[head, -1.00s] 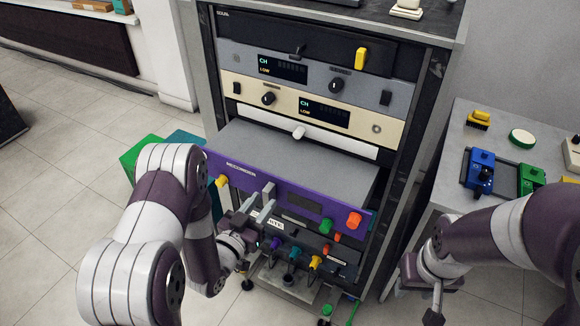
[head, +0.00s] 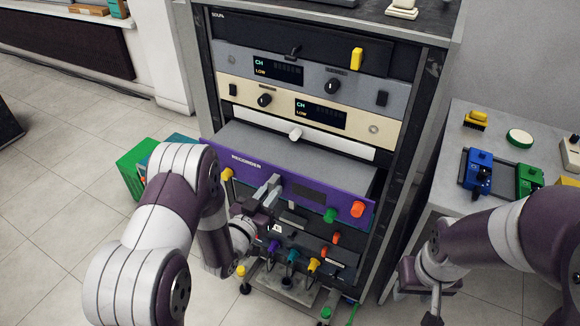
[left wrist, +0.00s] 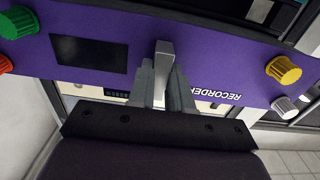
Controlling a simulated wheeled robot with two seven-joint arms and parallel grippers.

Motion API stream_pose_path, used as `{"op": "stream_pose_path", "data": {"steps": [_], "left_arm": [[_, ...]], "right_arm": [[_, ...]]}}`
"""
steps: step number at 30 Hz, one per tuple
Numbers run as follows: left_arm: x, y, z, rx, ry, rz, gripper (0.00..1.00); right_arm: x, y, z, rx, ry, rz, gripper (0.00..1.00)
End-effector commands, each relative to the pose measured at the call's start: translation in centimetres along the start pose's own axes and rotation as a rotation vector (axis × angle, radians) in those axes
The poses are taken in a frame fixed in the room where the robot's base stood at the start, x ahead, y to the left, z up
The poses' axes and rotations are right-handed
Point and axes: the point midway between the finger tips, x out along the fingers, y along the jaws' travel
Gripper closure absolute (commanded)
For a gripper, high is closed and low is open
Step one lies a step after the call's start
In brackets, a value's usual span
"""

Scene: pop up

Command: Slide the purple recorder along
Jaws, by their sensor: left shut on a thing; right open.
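The purple recorder (head: 310,191) is a rack unit with a purple front panel and a grey top. It sticks part way out of the rack, below the cream unit. Its panel carries a yellow knob at the left and green and orange knobs at the right. My left gripper (head: 272,189) is shut on the grey handle at the middle of this panel. The left wrist view shows the fingers (left wrist: 161,85) on either side of the handle (left wrist: 163,62), beside the dark display. My right gripper (head: 432,300) is open and empty at the lower right, away from the recorder.
The rack (head: 430,85) holds a grey unit (head: 305,80) and a cream unit (head: 300,105) above. A lower panel with cables and coloured plugs (head: 290,255) sits beneath the recorder. A side table (head: 490,125) with blue and green devices stands at the right.

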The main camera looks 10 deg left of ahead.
Motion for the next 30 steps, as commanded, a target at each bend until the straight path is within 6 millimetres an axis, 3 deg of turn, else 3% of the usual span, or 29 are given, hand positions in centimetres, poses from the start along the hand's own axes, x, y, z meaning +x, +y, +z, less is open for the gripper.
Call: {"op": "stream_pose_path", "data": {"steps": [30], "left_arm": [[7.2, 0.0, -0.1, 0.002, 0.006, 0.0, 1.0]], "right_arm": [[2.1, 0.0, 0.2, 0.0, 0.0, 0.0, 0.57]]}}
